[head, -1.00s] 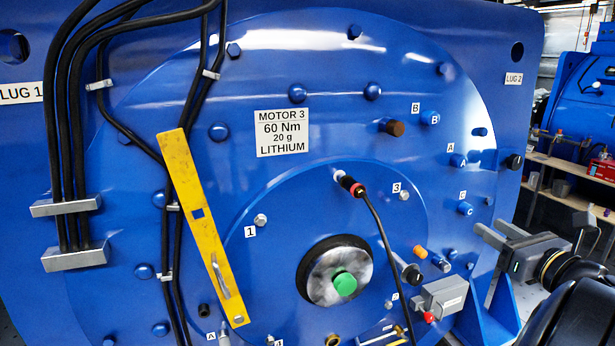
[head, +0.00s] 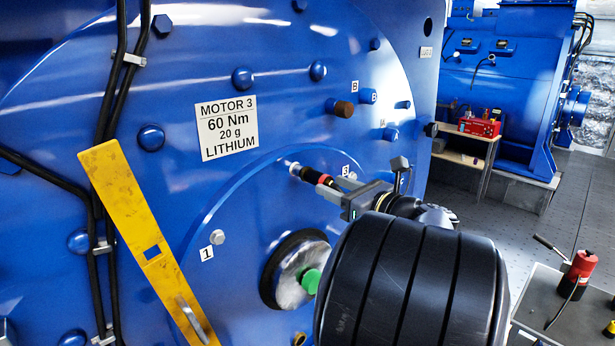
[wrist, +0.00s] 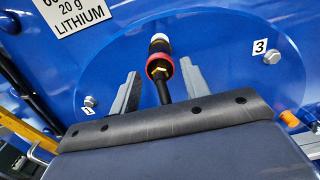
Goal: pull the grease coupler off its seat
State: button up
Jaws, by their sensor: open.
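The grease coupler (head: 314,176) is a dark cylinder with red at its hose end. It sits on a pale fitting (head: 295,168) on the motor's blue face, upper right of the hub. In the wrist view the coupler (wrist: 159,67) shows red and yellow rings, with a black hose (wrist: 163,92) running down from it. My gripper (head: 342,196) is open at the coupler's rear end. In the wrist view its two jaws (wrist: 160,74) stand on either side of the coupler and hose, with gaps visible. My arm hides most of the hose in the head view.
A hex bolt (head: 353,177) by label 3 is close to the gripper. The green-capped hub (head: 297,272) is below, and a yellow bar (head: 140,230) slants at left. A brown-ended plug (head: 342,108) sticks out above. A grey cart top (head: 560,305) is at lower right.

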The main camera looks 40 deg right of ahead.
aim_at(310, 176)
jog(key=shift+o, duration=0.5)
jog(key=w, duration=0.8)
jog(key=shift+w+a, duration=0.1)
jog(key=shift+a, duration=0.2)
jog(key=shift+w+r, duration=0.1)
jog(key=shift+r, duration=0.05)
jog(key=shift+a+r, duration=0.1)
jog(key=shift+a, duration=0.05)
dwell(0.3)
grip_shut()
dwell(0.4)
jog(key=shift+s+f, duration=0.2)
jog(key=shift+f, duration=0.05)
